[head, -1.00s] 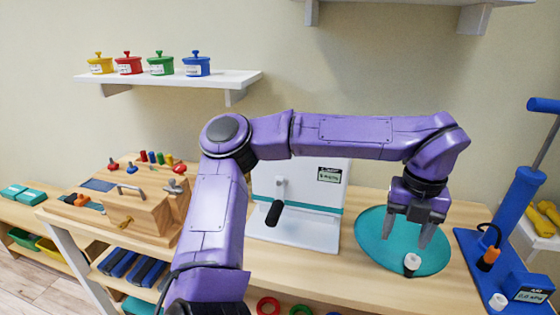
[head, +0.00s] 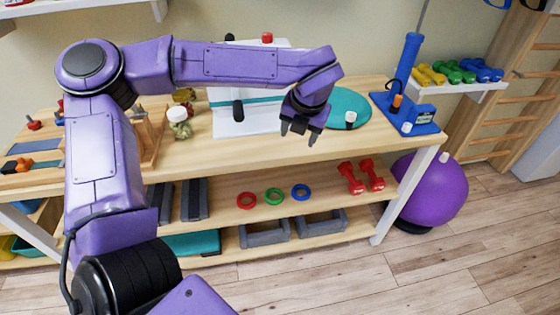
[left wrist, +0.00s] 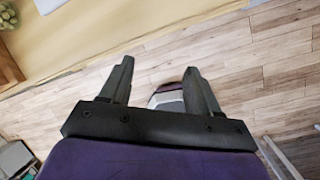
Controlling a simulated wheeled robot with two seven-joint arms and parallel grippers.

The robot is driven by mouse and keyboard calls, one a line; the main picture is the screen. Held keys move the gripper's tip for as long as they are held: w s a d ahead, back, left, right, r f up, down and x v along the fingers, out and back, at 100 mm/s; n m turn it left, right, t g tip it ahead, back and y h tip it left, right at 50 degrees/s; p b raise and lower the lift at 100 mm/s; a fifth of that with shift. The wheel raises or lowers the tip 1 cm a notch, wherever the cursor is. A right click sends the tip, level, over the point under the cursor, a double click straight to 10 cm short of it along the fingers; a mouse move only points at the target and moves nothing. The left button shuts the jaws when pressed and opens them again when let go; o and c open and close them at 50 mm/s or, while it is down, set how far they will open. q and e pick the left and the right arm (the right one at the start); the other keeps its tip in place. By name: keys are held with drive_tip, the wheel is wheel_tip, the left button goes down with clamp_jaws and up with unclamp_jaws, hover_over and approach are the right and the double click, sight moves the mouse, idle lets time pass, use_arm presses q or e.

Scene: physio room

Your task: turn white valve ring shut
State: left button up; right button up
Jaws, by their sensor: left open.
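A small white ring-shaped cap with a dark part below (head: 350,118) stands on the round teal cushion (head: 341,98) at the right of the table top. Its turn position is too small to read. My left gripper (head: 299,134) is open and empty, pointing down to the left and front of the cushion, apart from the cap. In the left wrist view its open fingers (left wrist: 160,66) have floor behind them, with the table edge at upper left. Neither cap nor cushion shows clearly there. My right gripper is not in view.
A blue pump (head: 408,75) with a gauge and another white knob (head: 406,128) stands right of the cushion. A white board stand (head: 243,118) is at the left. A purple ball (head: 428,190) sits by the table leg. Red dumbbells (head: 361,177) lie on the lower shelf.

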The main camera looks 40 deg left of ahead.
use_arm(q)
wheel_tip(320, 180, down, 17)
drive_tip(key=s+d+m+t+y+p, duration=0.2)
drive_tip(key=m+t+p, duration=0.2)
drive_tip(key=m, duration=1.5)
drive_tip(key=shift+s+f+t+y, duration=0.25)
drive_tip(key=shift+t+y, duration=0.15)
drive_tip(key=shift+t, duration=0.1)
